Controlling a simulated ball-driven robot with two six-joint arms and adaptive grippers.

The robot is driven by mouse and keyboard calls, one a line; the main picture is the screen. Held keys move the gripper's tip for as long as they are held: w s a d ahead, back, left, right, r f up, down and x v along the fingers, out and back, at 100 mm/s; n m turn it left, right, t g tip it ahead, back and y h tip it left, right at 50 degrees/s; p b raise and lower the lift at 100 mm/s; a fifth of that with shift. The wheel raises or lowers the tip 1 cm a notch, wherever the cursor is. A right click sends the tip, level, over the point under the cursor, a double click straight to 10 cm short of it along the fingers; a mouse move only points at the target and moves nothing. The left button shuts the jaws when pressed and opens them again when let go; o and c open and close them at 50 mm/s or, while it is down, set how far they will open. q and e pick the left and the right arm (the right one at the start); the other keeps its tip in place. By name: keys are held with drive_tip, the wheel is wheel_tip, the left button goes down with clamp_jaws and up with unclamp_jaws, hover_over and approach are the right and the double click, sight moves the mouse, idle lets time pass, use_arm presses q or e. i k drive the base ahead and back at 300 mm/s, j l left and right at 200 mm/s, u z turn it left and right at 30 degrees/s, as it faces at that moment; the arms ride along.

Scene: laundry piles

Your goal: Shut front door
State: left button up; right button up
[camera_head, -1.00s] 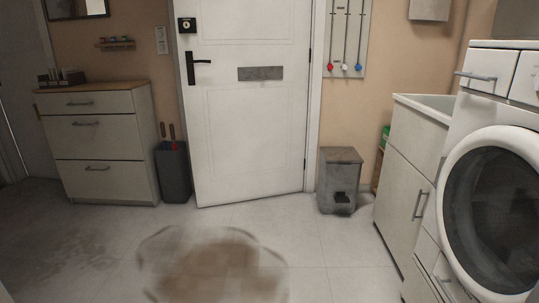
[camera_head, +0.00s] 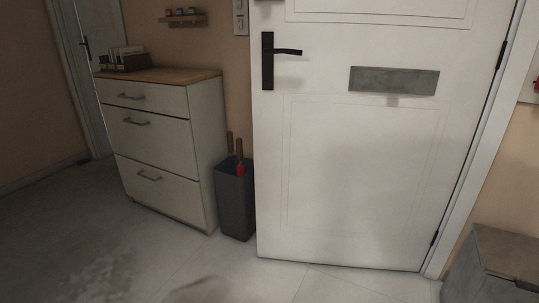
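The white front door (camera_head: 365,170) fills the centre and right of the head view. It has a black lever handle (camera_head: 268,60) near its left edge and a grey letter plate (camera_head: 394,81). Its hinges are on the right side, beside the white door frame (camera_head: 478,165). The left edge of the door hides the frame on that side and seems to stand a little out from the wall, so the door looks slightly ajar. Neither of my grippers is in view.
A white drawer cabinet (camera_head: 165,150) with a wooden top stands left of the door. A dark umbrella bin (camera_head: 235,205) stands between them, close to the door's left edge. A grey pedal bin (camera_head: 495,265) is at the lower right. The floor in front is clear.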

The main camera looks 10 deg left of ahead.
sight(346, 176)
drive_tip(key=i+j+u, duration=0.3)
drive_tip(key=i, duration=0.35)
drive_tip(key=i+u, duration=0.25)
drive_tip(key=i, duration=0.45)
drive_tip(key=i+j+z, duration=0.35)
drive_tip(key=j, duration=0.35)
drive_tip(key=i+j+z, duration=0.25)
drive_tip(key=j+z, duration=0.15)
drive_tip(key=j, duration=0.4)
drive_tip(key=i+j+z, duration=0.1)
drive_tip(key=j+z, duration=0.25)
drive_tip(key=j, duration=0.45)
drive_tip(key=j+z, duration=0.4)
drive_tip(key=j, duration=0.5)
